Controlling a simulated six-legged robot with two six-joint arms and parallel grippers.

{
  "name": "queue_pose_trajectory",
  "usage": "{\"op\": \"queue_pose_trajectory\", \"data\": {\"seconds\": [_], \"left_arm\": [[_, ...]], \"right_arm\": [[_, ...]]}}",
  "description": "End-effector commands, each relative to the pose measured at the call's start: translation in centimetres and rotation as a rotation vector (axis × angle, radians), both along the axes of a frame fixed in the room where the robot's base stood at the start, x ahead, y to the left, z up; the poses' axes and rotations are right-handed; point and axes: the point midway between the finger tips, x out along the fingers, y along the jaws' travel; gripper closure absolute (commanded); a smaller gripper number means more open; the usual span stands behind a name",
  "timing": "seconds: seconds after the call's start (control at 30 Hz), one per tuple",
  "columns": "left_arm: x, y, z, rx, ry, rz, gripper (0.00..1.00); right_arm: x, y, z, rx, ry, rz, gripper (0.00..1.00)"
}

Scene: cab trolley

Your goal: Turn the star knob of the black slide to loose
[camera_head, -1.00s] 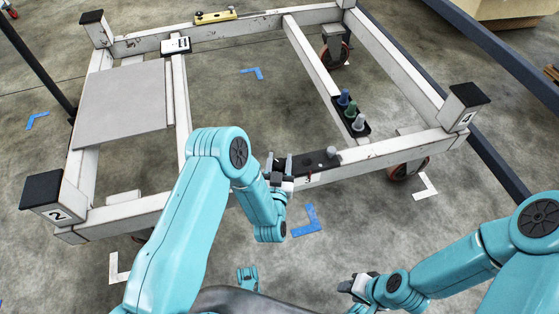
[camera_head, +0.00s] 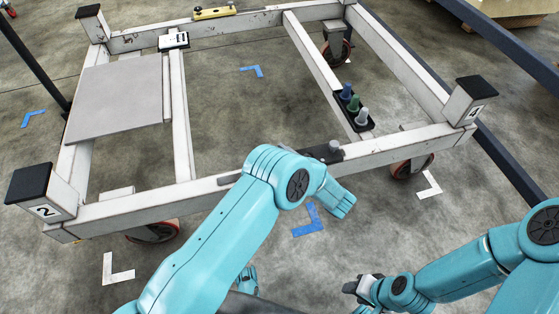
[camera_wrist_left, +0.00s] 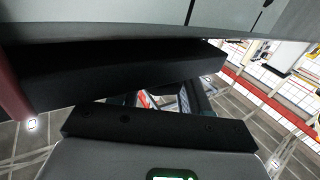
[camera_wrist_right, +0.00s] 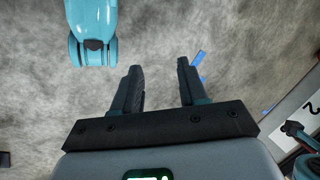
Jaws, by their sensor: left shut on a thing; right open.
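The black slide (camera_head: 326,153) sits on the near beam of the white trolley frame, with a grey upright peg (camera_head: 334,148) on it. My left arm bends in front of it and hides its left part. My left gripper (camera_wrist_left: 165,99) is hidden in the head view. In the left wrist view it is right under a dark block (camera_wrist_left: 120,72), by the beam's underside. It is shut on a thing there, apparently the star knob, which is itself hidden. My right gripper (camera_wrist_right: 160,88) is open and empty over the floor; it shows at the lower right in the head view (camera_head: 352,287).
The trolley frame (camera_head: 130,212) has black-capped corner posts and castors. A grey panel (camera_head: 118,97) lies at left. A black tray (camera_head: 358,124) with blue, green and grey pegs, a white device (camera_head: 173,41) and a yellow level (camera_head: 214,13) rest on beams. Floor before the trolley is open.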

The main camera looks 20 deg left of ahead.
Motion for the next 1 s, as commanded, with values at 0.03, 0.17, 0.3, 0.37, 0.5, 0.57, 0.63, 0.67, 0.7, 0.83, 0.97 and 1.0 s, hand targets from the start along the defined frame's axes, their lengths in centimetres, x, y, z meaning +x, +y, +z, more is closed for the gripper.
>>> {"op": "queue_pose_trajectory", "data": {"seconds": [0.03,0.17,0.3,0.37,0.5,0.57,0.63,0.67,0.7,0.83,0.97,1.0], "left_arm": [[0.1,0.0,-0.5,-0.003,-0.003,0.035,0.84],[0.1,0.0,-0.5,-0.002,-0.002,0.123,0.84],[0.1,0.0,-0.4,-0.001,-0.002,0.194,0.84],[0.0,0.1,-0.3,-0.001,-0.001,0.218,0.84],[0.0,0.1,-0.2,0.000,0.000,0.257,0.84],[0.0,0.1,-0.1,0.000,0.000,0.268,0.84],[0.0,0.1,-0.1,0.001,0.000,0.276,0.84],[0.0,0.1,-0.1,0.001,0.000,0.278,0.84],[0.0,0.1,0.0,0.001,0.000,0.280,0.84],[0.0,0.2,0.0,0.001,0.000,0.283,0.84],[0.0,0.2,0.0,0.002,0.000,0.282,0.84],[0.0,0.2,0.0,0.002,0.000,0.282,0.84]], "right_arm": [[0.1,-0.1,-0.9,0.000,-0.002,-0.004,0.57],[0.9,-0.3,-2.0,-0.005,-0.026,-0.008,0.57],[1.6,-0.4,-2.9,-0.010,-0.051,-0.011,0.57],[1.8,-0.4,-3.1,-0.011,-0.059,-0.012,0.57],[2.2,-0.5,-3.5,-0.014,-0.072,-0.012,0.57],[2.3,-0.5,-3.6,-0.014,-0.075,-0.013,0.57],[2.4,-0.5,-3.7,-0.015,-0.079,-0.014,0.57],[2.4,-0.5,-3.7,-0.015,-0.079,-0.014,0.57],[2.4,-0.5,-3.7,-0.015,-0.080,-0.014,0.57],[2.5,-0.5,-3.7,-0.015,-0.081,-0.013,0.57],[2.5,-0.5,-3.7,-0.015,-0.081,-0.013,0.57],[2.5,-0.5,-3.7,-0.015,-0.081,-0.014,0.57]]}}
